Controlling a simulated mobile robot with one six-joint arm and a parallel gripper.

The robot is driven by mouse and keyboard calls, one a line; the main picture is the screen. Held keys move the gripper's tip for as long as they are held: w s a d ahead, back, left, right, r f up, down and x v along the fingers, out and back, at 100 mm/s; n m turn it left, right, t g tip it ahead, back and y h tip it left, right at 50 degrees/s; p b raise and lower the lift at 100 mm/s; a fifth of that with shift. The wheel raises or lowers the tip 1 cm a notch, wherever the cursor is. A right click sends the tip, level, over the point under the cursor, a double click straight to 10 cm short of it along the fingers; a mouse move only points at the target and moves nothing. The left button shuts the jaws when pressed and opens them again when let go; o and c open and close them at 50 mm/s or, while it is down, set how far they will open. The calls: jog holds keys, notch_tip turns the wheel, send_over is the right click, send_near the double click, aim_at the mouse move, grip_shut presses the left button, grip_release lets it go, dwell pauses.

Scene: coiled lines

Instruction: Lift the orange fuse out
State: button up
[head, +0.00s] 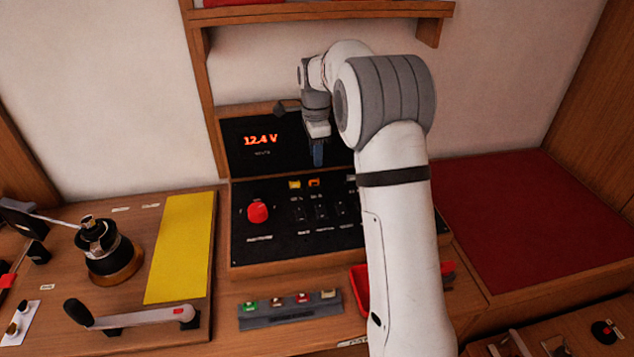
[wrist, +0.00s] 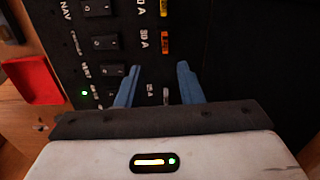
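The orange fuse (head: 314,183) sits in the top row of the black switch panel (head: 270,240), just right of a yellow fuse (head: 294,185). In the wrist view the orange fuse (wrist: 165,42) lies beyond my fingertips, below the yellow fuse (wrist: 163,7). My gripper (head: 318,164) points down above the panel, in front of the display. In the wrist view its blue fingers (wrist: 158,67) are apart with nothing held between them. A small grey piece (wrist: 165,95) on the panel shows between the fingers. My arm hides the panel's right part.
The display (head: 262,140) reads 12.4 V behind the panel. A red knob (head: 258,212) and switches (head: 320,212) stand on the panel. A rack (head: 290,310) with several coloured pieces lies in front. A red tray (wrist: 30,80) is partly hidden by my arm in the head view.

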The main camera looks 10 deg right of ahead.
aim_at(314, 183)
jog(key=shift+w+f+m, duration=0.3)
jog(key=shift+w+f, duration=0.1)
jog(key=shift+f, duration=0.2)
notch_tip(314, 183, down, 7)
jog(key=shift+a+f+p, duration=0.15)
jog(key=shift+p, duration=0.7)
grip_shut()
